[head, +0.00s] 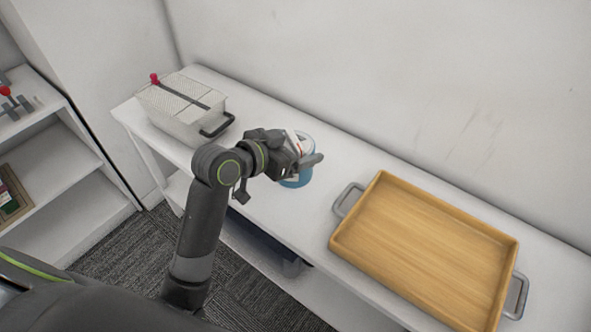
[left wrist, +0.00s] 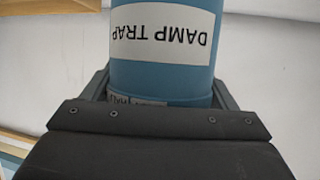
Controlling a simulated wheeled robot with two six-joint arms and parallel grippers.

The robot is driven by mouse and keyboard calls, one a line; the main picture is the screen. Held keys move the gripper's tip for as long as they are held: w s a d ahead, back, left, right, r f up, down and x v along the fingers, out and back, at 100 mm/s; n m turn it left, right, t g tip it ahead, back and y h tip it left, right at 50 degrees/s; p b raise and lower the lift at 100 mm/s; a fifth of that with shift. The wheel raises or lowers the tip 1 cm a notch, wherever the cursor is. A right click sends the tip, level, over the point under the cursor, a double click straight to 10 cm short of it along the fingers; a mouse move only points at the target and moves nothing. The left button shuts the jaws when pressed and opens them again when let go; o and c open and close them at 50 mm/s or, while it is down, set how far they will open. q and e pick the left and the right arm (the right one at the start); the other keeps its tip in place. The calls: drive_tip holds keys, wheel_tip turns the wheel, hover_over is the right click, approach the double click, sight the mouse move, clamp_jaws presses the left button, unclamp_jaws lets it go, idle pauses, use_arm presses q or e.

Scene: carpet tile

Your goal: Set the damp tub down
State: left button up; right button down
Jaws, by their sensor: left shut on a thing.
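The damp tub (head: 301,179) is a blue cylinder with a whitish top, at the middle of the white shelf unit in the head view. In the left wrist view the tub (left wrist: 162,78) fills the middle, with a white label reading "DAMP TRAP" upside down. My left gripper (head: 302,160) is shut on the tub, with a finger on each side of it. The gripper and wrist hide part of the tub in the head view. I cannot tell whether its base touches the shelf top. My right gripper is not in view.
A wooden tray (head: 425,245) with grey handles stands to the right on the white shelf top (head: 262,205). A pale lidded box (head: 185,121) with a dark handle stands to the left. A white bookcase (head: 75,180) is at far left. The wall runs behind.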

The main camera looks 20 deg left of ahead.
use_arm(q)
wheel_tip(320, 180, down, 4)
drive_tip(key=shift+f+b, duration=0.15)
drive_tip(key=shift+b, duration=0.4)
drive_tip(key=shift+f, duration=0.5)
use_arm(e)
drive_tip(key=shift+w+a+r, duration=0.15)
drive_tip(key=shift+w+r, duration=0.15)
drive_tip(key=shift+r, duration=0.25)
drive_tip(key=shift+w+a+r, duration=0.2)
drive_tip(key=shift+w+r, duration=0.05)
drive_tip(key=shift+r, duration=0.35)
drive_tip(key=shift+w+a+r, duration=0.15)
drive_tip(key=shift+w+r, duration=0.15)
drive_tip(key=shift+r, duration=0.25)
use_arm(q)
drive_tip(key=shift+f, duration=0.1)
drive_tip(key=o, duration=1.1)
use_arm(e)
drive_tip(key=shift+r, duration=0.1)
